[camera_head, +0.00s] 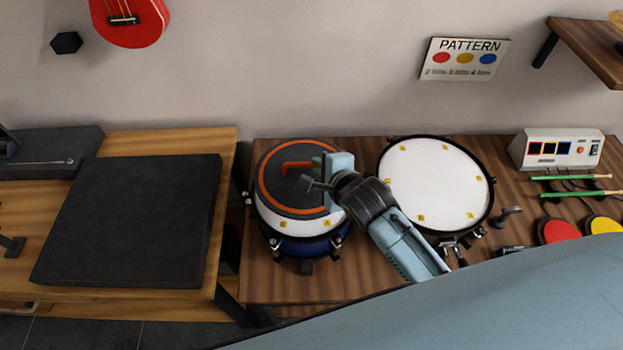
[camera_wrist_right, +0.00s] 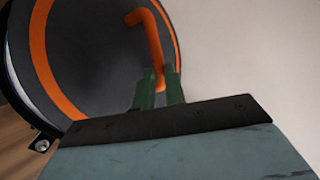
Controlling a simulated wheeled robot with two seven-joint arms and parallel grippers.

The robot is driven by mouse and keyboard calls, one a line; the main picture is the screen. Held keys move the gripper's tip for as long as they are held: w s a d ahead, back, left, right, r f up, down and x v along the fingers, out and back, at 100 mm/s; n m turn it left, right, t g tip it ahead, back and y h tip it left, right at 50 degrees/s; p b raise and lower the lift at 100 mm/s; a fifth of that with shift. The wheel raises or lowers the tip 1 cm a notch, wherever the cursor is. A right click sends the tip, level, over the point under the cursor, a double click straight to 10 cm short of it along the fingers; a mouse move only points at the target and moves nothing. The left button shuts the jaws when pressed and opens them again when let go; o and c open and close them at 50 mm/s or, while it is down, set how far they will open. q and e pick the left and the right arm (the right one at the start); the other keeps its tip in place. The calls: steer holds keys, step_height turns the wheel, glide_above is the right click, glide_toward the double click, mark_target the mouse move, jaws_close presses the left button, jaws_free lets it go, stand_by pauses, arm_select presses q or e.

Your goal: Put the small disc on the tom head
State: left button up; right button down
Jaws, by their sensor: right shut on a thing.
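The small disc (camera_head: 272,190) is dark grey with an orange ring and an orange bar handle (camera_head: 296,166). My right gripper (camera_head: 314,172) is shut on the handle at its right part; the green fingers also show around the handle in the wrist view (camera_wrist_right: 160,78). The disc lies over the blue tom (camera_head: 290,245) and covers most of its head. A white strip of the tom head (camera_head: 300,226) with yellow marks shows along the front. I cannot tell whether the disc touches the head or hovers just above it. My left gripper is not in view.
A second, white-headed drum (camera_head: 435,185) stands right of the tom on the wooden table (camera_head: 350,285). A control box (camera_head: 562,150), green sticks (camera_head: 575,193) and coloured pads (camera_head: 558,231) lie farther right. A black slab (camera_head: 130,220) lies on the left table.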

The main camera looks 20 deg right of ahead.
steer(key=shift+s+f, duration=0.15)
steer(key=shift+f, duration=0.7)
steer(key=shift+f+b, duration=0.3)
steer(key=shift+f, duration=2.05)
steer(key=c, duration=1.5)
jaws_free()
steer(key=shift+f, duration=0.1)
steer(key=shift+o, duration=0.2)
steer(key=v, duration=1.2)
steer(key=shift+p, duration=0.45)
